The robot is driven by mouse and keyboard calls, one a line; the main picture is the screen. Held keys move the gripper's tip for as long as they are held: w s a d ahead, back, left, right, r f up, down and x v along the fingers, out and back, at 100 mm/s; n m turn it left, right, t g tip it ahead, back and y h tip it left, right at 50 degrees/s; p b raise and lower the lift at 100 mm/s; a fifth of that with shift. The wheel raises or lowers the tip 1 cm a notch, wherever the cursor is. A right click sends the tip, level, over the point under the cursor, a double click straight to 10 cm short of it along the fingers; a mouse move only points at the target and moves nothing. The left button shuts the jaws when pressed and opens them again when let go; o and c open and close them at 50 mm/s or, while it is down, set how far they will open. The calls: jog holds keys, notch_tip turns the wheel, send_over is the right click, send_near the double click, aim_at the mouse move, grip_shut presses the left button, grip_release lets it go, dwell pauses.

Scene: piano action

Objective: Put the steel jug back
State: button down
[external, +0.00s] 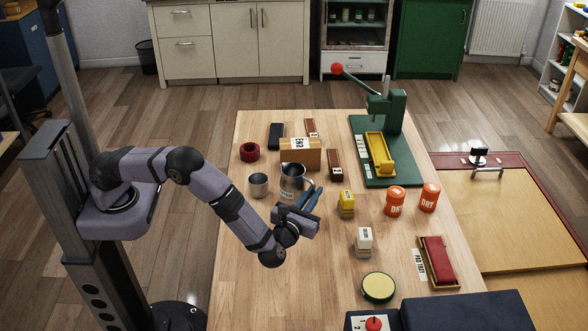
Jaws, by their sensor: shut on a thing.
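The steel jug (291,184) stands upright at the middle left of the wooden table, with a pale label low on its front. My gripper (309,194) reaches in from the front right side of the jug and is shut on it, its blue fingers at the jug's right side. The exact grip on the jug is partly hidden. I cannot tell whether the jug's base touches the table.
A small steel cup (258,185) stands just left of the jug, and a cardboard box (301,155) is close behind it. A yellow block (346,204) and orange tubs (395,202) are to the right. The table's (262,285) front left is clear.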

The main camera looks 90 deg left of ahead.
jog(key=s+d+r+m+t+h+b, duration=0.1)
jog(key=s+d+r+m+t+h, duration=0.15)
jog(key=d, duration=0.85)
jog(key=s+d+r+m+t+h+b, duration=0.1)
jog(key=s+d+r+m+t+h, duration=0.2)
jog(key=d, duration=0.7)
jog(key=shift+t, duration=0.55)
jog(key=shift+d+f+p, duration=0.15)
jog(key=shift+f+p, duration=0.25)
jog(key=shift+f, duration=5.1)
jog(key=shift+f, duration=0.2)
jog(key=c, duration=1.9)
grip_release()
jog(key=shift+o, duration=0.2)
